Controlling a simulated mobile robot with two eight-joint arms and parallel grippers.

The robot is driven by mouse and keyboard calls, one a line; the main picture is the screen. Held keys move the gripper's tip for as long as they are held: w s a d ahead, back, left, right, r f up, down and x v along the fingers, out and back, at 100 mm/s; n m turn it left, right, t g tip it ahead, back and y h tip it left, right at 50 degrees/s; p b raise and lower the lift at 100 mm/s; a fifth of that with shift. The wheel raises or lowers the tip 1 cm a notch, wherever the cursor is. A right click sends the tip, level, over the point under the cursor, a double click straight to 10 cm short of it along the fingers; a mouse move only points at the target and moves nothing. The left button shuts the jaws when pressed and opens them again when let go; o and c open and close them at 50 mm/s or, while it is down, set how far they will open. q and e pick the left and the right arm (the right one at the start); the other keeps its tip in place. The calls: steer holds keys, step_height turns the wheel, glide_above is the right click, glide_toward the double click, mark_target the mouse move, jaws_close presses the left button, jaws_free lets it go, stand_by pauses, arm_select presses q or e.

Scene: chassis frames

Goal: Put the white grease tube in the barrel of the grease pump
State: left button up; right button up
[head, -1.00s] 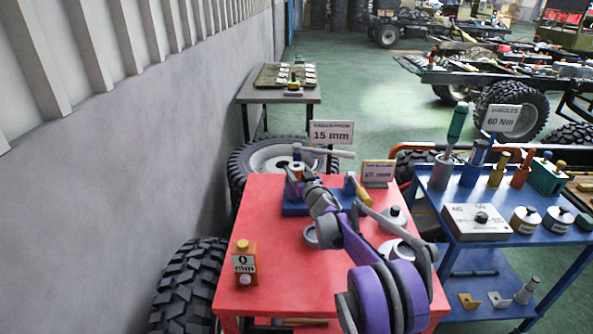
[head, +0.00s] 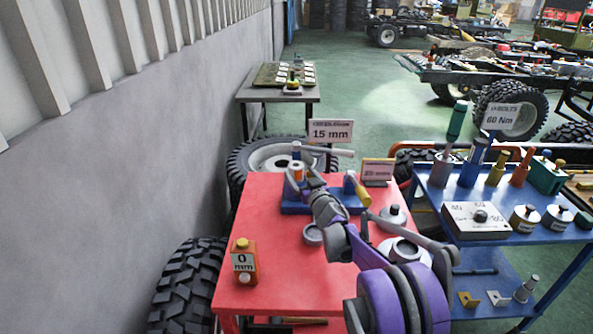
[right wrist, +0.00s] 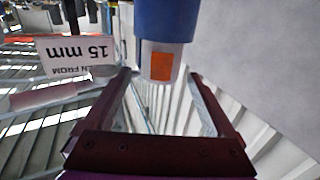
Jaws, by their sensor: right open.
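The white grease tube (right wrist: 161,63) shows an orange patch in the right wrist view, which is upside down. It stands endwise against a wider blue cylinder (right wrist: 168,20), which looks like the pump barrel; the tube seems to stick out of it. How deep it sits is hidden. In the head view the tube (head: 297,170) stands upright over the blue pump base (head: 291,207), at the back of the red table. My right gripper (head: 299,183) is open, its fingers (right wrist: 162,76) on either side of the tube with gaps. My left gripper is not in view.
The red table (head: 285,265) also holds an orange "0 mm" container (head: 244,262), grey round parts and a yellow-handled part (head: 357,190). A "15 mm" sign (head: 331,131) stands behind. A blue cart (head: 450,215) with tools is at right, a wall at left.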

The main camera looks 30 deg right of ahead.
steer(key=s+a+m+g+h, duration=0.15)
steer(key=s+a, duration=0.25)
steer(key=s, duration=0.5)
steer(key=s+a+m+g+h, duration=0.1)
steer(key=s+a+g, duration=0.2)
steer(key=s+a, duration=0.35)
steer(key=s+a+f+n+g+y, duration=0.1)
steer(key=s+a+f, duration=0.3)
steer(key=s, duration=0.6)
steer(key=s+a+f+n+g+y, duration=0.2)
steer(key=s+a+f+g, duration=0.2)
steer(key=s, duration=0.6)
steer(key=s+a+f+n+g+y, duration=0.1)
steer(key=s+a+f+g+y, duration=0.1)
steer(key=s+a+f, duration=0.4)
steer(key=s+a+g, duration=0.1)
steer(key=s, duration=0.3)
steer(key=shift+a, duration=0.3)
steer(key=shift+g, duration=0.25)
